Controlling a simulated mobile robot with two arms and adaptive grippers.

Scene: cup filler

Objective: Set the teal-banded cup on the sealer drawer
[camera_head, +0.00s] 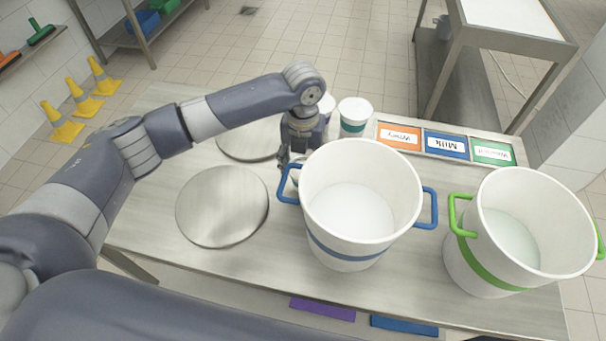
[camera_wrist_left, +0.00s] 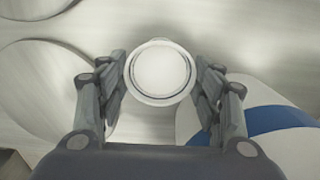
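The teal-banded cup (camera_head: 353,117) stands upright at the table's back edge, behind the blue-banded bucket, with white inside its rim. My left gripper (camera_head: 286,165) is low over the table, left of that cup and nearer the camera. In the left wrist view my left gripper (camera_wrist_left: 160,85) has its fingers on either side of a white round cup (camera_wrist_left: 160,70); its band is hidden, and I cannot tell whether the fingers press on it. I cannot pick out the sealer drawer. My right gripper is not in view.
The blue-banded bucket (camera_head: 345,257) is close to the right of my left gripper. A green-banded bucket (camera_head: 470,268) stands further right. A round metal disc (camera_head: 222,207) lies clear at left, with another disc (camera_head: 247,147) behind it. Labelled plates (camera_head: 446,145) line the back right.

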